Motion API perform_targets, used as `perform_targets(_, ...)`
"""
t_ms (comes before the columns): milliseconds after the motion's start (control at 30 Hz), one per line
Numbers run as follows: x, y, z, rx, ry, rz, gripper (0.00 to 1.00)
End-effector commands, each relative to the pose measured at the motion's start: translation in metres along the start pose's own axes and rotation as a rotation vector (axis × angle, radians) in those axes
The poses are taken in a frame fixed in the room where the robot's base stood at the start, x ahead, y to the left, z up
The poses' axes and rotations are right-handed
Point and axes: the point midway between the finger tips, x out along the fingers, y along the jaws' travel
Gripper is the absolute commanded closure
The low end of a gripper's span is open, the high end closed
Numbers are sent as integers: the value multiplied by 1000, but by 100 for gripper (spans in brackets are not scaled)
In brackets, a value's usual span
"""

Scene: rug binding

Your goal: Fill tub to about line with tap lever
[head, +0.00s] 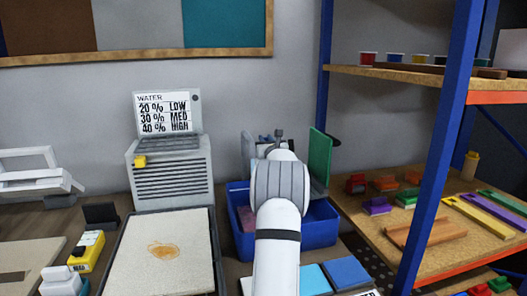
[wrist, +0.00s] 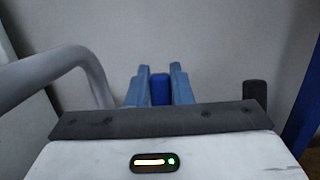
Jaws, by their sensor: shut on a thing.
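My gripper (wrist: 160,69) is shut on a small blue piece, which looks like the tap lever (wrist: 160,90), with one finger on each side of it. A thick grey curved pipe, which looks like the tap spout (wrist: 50,75), rises at the left of the wrist view. In the head view a blue tub (head: 322,226) stands behind and beside my arm, which covers its middle. A pinkish thing (head: 245,218) shows inside its left part. I cannot see any water level or fill line in the tub. My arm also hides most of the tap.
A sign (head: 166,113) reads WATER 20% LOW, 30% MED, 40% HIGH, above a grey vented box (head: 172,170). A green panel (head: 319,156) stands at the tub's back right. A blue-post shelf (head: 432,150) stands on the right. A stained pale board (head: 160,265) lies at the left.

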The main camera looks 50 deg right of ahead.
Motion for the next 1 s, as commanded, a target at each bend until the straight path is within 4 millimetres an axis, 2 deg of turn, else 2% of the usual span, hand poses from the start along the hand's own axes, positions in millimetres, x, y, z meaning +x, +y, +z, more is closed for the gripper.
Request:
perform_targets(33, -2, -1, -5, -1, -15, 0, 100)
perform_targets(767, -9, -5, 3, 0, -73, -5, 100)
perform_targets(800, -9, -5, 3, 0, -73, -5, 77)
perform_targets(1000, -9, -5, 2, -1, -73, -6, 61)
